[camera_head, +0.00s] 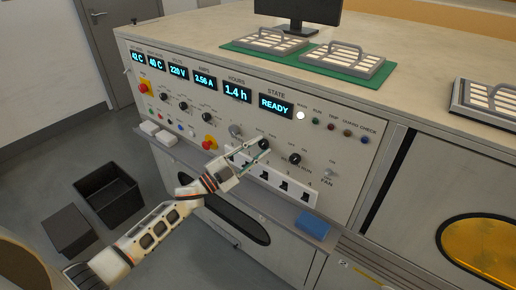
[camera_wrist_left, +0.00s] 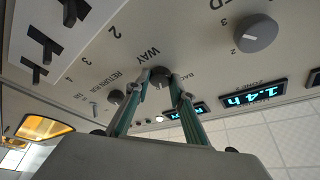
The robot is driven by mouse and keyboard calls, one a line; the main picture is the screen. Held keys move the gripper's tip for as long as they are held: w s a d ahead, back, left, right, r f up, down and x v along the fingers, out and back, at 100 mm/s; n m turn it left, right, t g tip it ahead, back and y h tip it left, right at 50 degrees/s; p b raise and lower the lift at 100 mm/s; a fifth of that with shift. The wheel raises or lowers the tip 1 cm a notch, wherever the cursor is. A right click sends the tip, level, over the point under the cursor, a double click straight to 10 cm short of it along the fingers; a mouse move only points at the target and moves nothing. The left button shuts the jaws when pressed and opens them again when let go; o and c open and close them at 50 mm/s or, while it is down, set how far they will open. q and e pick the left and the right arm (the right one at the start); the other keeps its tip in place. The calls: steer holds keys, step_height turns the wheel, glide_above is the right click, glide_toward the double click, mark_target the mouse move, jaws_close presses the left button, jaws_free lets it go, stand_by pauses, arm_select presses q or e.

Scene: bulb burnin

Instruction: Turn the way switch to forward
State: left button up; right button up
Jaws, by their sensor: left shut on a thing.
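The way switch is a small dark round knob (camera_wrist_left: 160,75) beside the label WAY on the grey control panel (camera_head: 330,170). In the head view the knob (camera_head: 264,144) shows at the tips of my left gripper (camera_head: 255,153). In the left wrist view the two green-sided fingers of the gripper (camera_wrist_left: 160,88) are closed around the knob, one on each side. Which way its pointer faces is hard to make out. My right gripper is not in view.
A grey knob (camera_head: 236,130) is left of the way switch and a black knob (camera_head: 295,158) right of it. White-plated toggle switches (camera_head: 283,184) sit below. A red button (camera_head: 209,142) is to the left. A display (camera_head: 275,105) reads READY.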

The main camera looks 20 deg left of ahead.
arm_select(q)
steer(key=o, duration=1.1)
steer(key=shift+o, duration=0.2)
steer(key=v, duration=1.2)
steer(key=s+d+f+n+g+y, duration=0.3)
steer(key=s+f+n+y, duration=0.2)
steer(key=s+f, duration=0.6)
steer(key=s+d+f+n+g+y, duration=0.3)
steer(key=s+f+n, duration=0.5)
steer(key=s+f, duration=0.4)
steer(key=shift+s+d+y, duration=0.15)
steer(key=shift+d+y, duration=0.3)
steer(key=shift+y, duration=0.45)
